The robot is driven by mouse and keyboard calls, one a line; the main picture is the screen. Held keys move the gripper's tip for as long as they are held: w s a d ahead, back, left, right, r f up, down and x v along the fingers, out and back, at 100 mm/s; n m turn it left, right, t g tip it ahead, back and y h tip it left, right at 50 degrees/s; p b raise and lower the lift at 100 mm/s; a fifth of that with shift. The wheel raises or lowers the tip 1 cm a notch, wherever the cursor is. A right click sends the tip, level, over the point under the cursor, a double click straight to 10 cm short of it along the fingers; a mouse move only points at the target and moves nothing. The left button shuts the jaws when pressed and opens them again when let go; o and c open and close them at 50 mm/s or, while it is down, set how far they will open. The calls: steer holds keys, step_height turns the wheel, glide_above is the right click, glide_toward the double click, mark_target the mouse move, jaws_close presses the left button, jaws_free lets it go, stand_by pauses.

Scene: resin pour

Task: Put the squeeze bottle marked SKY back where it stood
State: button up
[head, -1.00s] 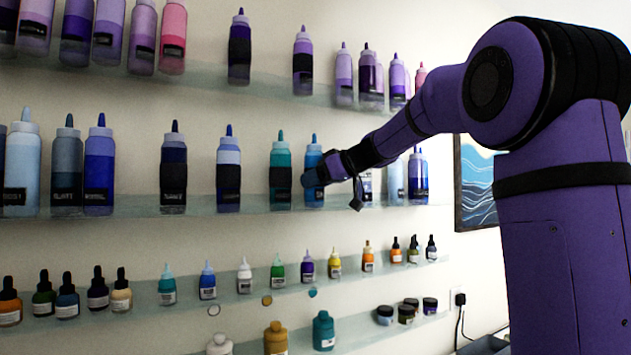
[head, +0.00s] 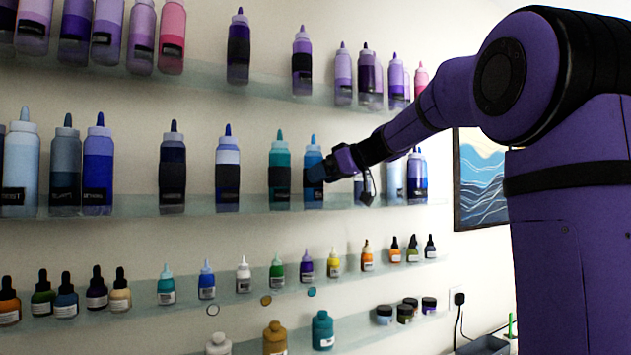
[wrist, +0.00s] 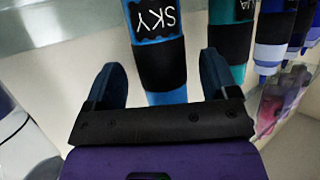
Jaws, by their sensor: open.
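The squeeze bottle marked SKY (head: 313,194) is blue with a black band and a pointed blue tip. It stands upright on the middle glass shelf, just right of a teal bottle (head: 280,160). In the wrist view the SKY bottle (wrist: 158,52) shows its white lettering between and beyond the two dark fingers. My gripper (head: 318,171) is at the bottle's right side in the head view. In the wrist view my gripper (wrist: 162,82) is open, with a gap beside each finger. The fingers hide part of the bottle in the head view.
The middle shelf (head: 250,203) holds several bottles on both sides, some partly behind my gripper. An upper shelf (head: 270,92) holds purple and pink bottles. Dropper bottles and jars stand on lower shelves. A wave picture (head: 480,185) hangs at the right.

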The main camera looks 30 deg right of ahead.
steer(key=v, duration=0.9)
steer(key=s+a+f+m+g+h, duration=0.2)
steer(key=s+a+f+g, duration=0.1)
steer(key=s+a+f, duration=0.55)
steer(key=s+a+f+m+g+h, duration=0.25)
steer(key=s+a+f, duration=0.35)
steer(key=s+f, duration=0.45)
steer(key=s+f+m+h, duration=0.2)
steer(key=s+f, duration=0.7)
steer(key=shift+s+a+h, duration=0.2)
steer(key=shift+a+h, duration=0.15)
steer(key=shift+a, duration=0.1)
